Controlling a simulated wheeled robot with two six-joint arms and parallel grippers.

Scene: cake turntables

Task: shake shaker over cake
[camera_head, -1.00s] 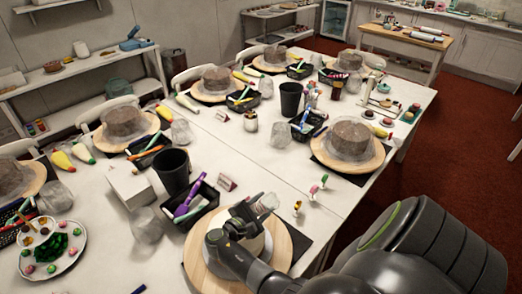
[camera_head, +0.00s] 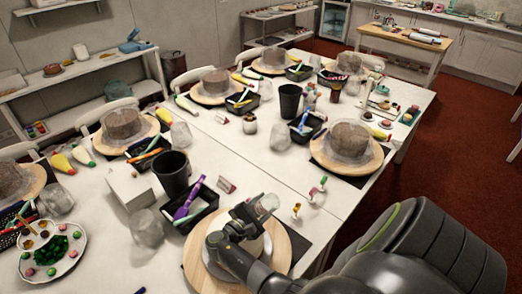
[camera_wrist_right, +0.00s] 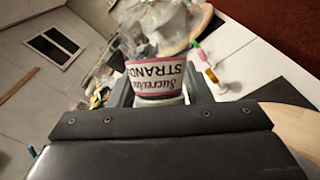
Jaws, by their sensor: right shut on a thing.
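My right gripper (camera_head: 252,214) is shut on a clear shaker (camera_head: 266,205) above the nearest round wooden turntable board (camera_head: 194,264). In the right wrist view the shaker (camera_wrist_right: 156,76) stands between the fingers, with a pink-edged label whose lettering is upside down. In the head view the shaker is tilted out to the right of the gripper. A pale grey round surface (camera_head: 262,247) shows on the board under my arm; my gripper and forearm hide most of it, so I cannot tell the cake's state. My left gripper is not in view.
A black tray of tools (camera_head: 196,208) and a black cup (camera_head: 172,171) stand left of the board. A small card (camera_head: 226,185) and little picks (camera_head: 318,188) are behind it. Other covered cakes (camera_head: 349,140) stand around the white table. A plate of decorations (camera_head: 55,250) is at left.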

